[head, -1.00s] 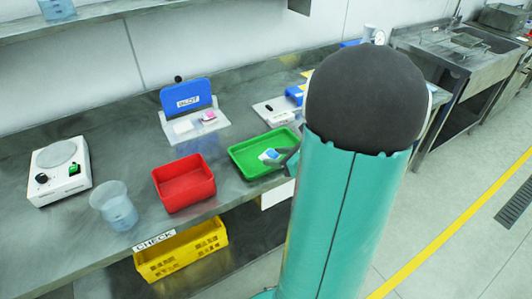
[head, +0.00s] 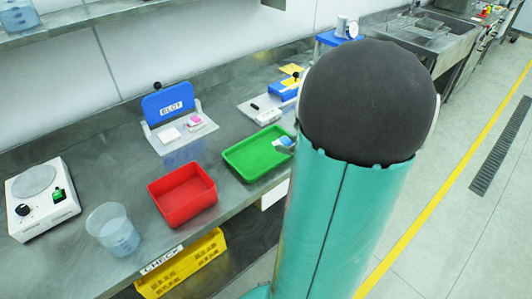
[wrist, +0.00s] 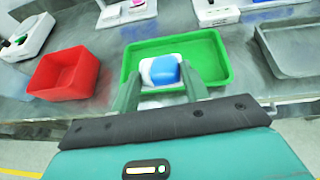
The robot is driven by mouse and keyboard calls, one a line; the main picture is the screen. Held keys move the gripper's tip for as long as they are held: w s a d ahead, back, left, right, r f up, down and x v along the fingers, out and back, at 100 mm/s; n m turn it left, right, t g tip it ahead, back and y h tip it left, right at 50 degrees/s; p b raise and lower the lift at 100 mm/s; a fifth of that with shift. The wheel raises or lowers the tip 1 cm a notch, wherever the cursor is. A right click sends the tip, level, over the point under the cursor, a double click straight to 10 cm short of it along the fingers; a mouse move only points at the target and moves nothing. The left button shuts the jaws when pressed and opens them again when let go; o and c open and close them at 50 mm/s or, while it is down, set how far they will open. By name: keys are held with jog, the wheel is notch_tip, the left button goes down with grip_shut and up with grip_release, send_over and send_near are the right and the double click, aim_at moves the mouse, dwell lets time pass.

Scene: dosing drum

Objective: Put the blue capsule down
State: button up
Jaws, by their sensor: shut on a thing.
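My gripper (wrist: 161,82) is shut on the blue capsule (wrist: 166,70), which shows a blue half and a white half between the two fingers. In the wrist view the capsule appears in front of the green tray (wrist: 214,62). In the head view the capsule (head: 286,141) shows small at the right edge of the green tray (head: 243,159), partly hidden by my arm. I cannot tell whether the capsule touches the tray or hangs above it. The visible part of the tray is empty.
An empty red bin (head: 183,196) stands left of the tray. A clear beaker (head: 113,230) and a white scale-like device (head: 42,198) stand further left. A blue BLOT stand (head: 172,107) is behind. A grey tray (wrist: 285,52) lies to the right.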

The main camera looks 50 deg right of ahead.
jog(key=d+x, duration=0.1)
jog(key=x, duration=0.6)
send_over(269, 158)
jog(key=f, duration=0.4)
jog(key=shift+s+a+f, duration=0.15)
jog(key=shift+s+f, duration=0.1)
jog(key=shift+f, duration=0.1)
jog(key=shift+w+f, duration=0.2)
jog(key=shift+f, duration=1.55)
jog(key=o, duration=1)
jog(key=shift+f, duration=0.15)
jog(key=shift+c, duration=0.2)
